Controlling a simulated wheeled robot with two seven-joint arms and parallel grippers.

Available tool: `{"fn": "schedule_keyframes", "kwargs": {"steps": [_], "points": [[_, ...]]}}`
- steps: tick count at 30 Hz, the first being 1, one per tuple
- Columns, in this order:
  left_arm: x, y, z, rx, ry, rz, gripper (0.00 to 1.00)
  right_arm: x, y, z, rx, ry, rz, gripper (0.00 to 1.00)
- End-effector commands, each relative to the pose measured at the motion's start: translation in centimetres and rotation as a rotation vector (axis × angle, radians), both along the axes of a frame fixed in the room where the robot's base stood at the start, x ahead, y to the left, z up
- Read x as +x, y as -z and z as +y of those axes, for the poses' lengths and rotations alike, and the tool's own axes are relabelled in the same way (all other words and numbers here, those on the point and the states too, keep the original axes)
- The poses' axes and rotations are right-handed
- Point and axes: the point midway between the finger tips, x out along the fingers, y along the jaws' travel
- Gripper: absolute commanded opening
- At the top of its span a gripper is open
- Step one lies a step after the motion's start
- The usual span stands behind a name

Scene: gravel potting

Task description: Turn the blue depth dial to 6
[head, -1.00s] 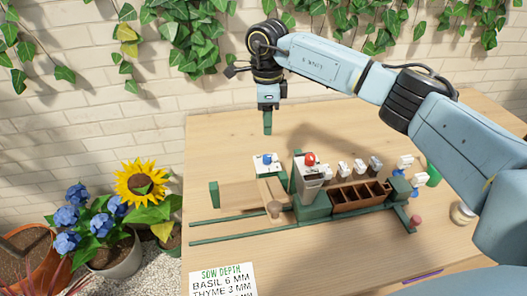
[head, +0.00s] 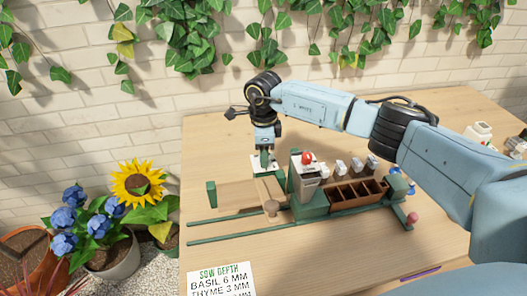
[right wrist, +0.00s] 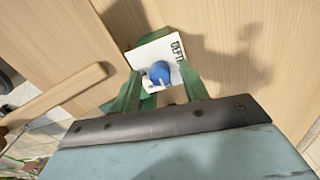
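The blue depth dial (right wrist: 160,72) sits on a white plate (right wrist: 168,48) in the right wrist view, with a small pale mark on its edge and partly cut-off lettering beside it. In the head view the plate (head: 256,166) shows behind the green fingers, and the dial is hidden there. My right gripper (right wrist: 158,88) points down over the dial with its two green fingers apart, one on each side. I cannot tell if either finger touches the dial. In the head view my right gripper (head: 264,158) is just over the plate. My left gripper is not in view.
Beside the plate stands a grey hopper (head: 307,178) with a red knob (head: 307,157). A brown compartment tray (head: 355,196) and green rails (head: 240,236) lie on the wooden table. A sow-depth card (head: 222,278) is at the front; potted flowers (head: 115,240) stand left.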

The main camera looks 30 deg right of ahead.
Motion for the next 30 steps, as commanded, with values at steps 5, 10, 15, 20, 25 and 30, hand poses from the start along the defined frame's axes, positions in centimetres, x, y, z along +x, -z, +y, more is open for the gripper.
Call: {"fn": "schedule_keyframes", "kwargs": {"steps": [5, 10, 15, 20, 25, 30], "points": [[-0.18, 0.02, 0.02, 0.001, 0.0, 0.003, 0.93, 0.0, -0.03, 0.01, 0.0, 0.0, 0.0, 0.21], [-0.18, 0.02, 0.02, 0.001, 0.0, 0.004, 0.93, 0.01, -0.05, 0.0, 0.0, 0.0, 0.0, 0.0], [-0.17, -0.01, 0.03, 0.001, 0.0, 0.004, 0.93, 0.01, -0.07, 0.0, 0.001, 0.009, 0.0, 0.0], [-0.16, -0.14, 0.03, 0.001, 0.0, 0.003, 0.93, 0.01, -0.11, -0.03, 0.0, 0.054, 0.0, 0.0], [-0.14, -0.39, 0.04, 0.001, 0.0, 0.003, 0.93, 0.04, -0.15, -0.05, 0.0, 0.153, -0.001, 0.0], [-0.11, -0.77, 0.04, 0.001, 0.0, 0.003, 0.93, 0.04, -0.18, -0.08, -0.001, 0.293, -0.001, 0.0]]}}
